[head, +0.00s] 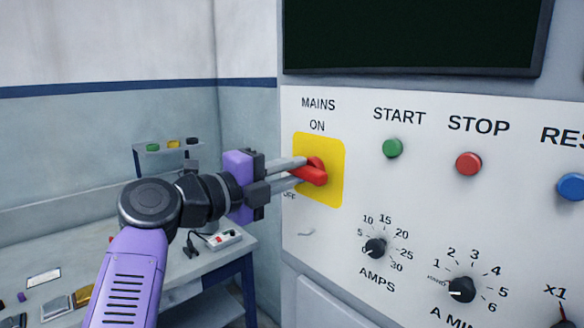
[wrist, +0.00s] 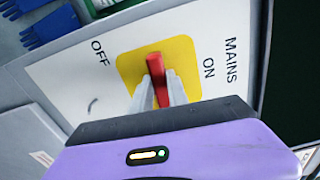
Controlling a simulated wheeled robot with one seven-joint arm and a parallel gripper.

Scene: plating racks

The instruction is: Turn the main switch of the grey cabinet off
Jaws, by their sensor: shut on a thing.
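The main switch is a red handle (head: 313,172) on a yellow plate (head: 331,184), at the left of the grey cabinet's white panel (head: 345,230). "MAINS" and "ON" are printed above the plate; "OFF" is at its lower left, partly hidden. My gripper (head: 299,171) comes from the left and is shut on the red handle. In the wrist view the handle (wrist: 160,75) shows between the two grey fingers of my gripper (wrist: 162,93). The handle lies roughly sideways, between the ON and OFF labels; its exact setting is hard to tell.
Right of the switch are a green START button (head: 392,148), a red STOP button (head: 468,163) and a blue button (head: 571,186). Black knobs (head: 376,248) sit below. A dark screen (head: 410,35) is above. A bench (head: 205,262) with small items stands at left.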

